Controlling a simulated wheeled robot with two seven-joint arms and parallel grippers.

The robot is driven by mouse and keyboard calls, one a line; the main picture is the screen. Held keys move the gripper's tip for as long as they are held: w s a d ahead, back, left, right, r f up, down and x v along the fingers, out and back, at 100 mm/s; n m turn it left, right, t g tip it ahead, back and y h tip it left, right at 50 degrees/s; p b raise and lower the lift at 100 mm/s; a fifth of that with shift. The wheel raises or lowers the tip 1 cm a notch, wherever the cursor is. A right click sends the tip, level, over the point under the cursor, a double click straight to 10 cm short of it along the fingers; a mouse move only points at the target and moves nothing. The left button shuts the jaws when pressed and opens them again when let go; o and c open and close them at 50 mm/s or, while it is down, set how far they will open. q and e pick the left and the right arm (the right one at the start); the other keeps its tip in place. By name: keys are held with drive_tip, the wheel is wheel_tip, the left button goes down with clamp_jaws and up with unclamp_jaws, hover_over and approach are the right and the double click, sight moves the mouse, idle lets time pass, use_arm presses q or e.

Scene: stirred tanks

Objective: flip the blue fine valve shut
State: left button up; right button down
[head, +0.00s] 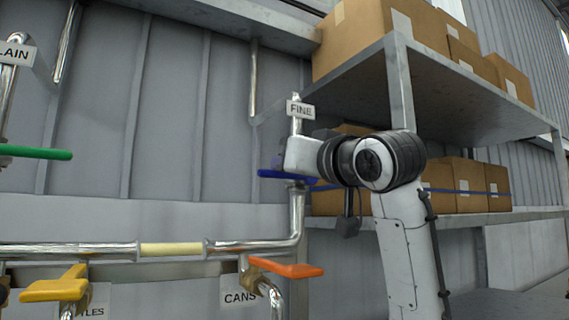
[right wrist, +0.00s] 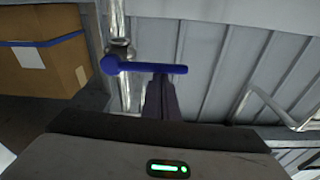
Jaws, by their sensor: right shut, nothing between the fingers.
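The blue fine valve handle (head: 272,174) sits on the upright pipe under the FINE label (head: 300,110) in the head view. It lies level, crosswise to the pipe, its free end pointing left. In the right wrist view the blue handle (right wrist: 150,67) runs from its pivot beside the pipe (right wrist: 118,35) to the right. My right gripper (right wrist: 161,82) is shut and empty, its fingertips at the handle's outer half. Whether they touch it, I cannot tell. In the head view my right wrist covers part of the handle. My left gripper is not in view.
A green handle (head: 38,153) is at the left, a yellow handle (head: 55,288) and an orange handle (head: 288,268) are below. A metal shelf (head: 400,75) with cardboard boxes (head: 462,183) stands at the right, close behind my right arm. A ribbed grey wall backs the pipes.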

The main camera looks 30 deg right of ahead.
drive_tip(key=shift+f, duration=0.25)
drive_tip(key=s+f+b, duration=0.1)
drive_tip(key=s+b, duration=0.1)
drive_tip(key=s, duration=0.8)
drive_tip(key=shift+s+a, duration=0.15)
drive_tip(key=shift+a, duration=0.1)
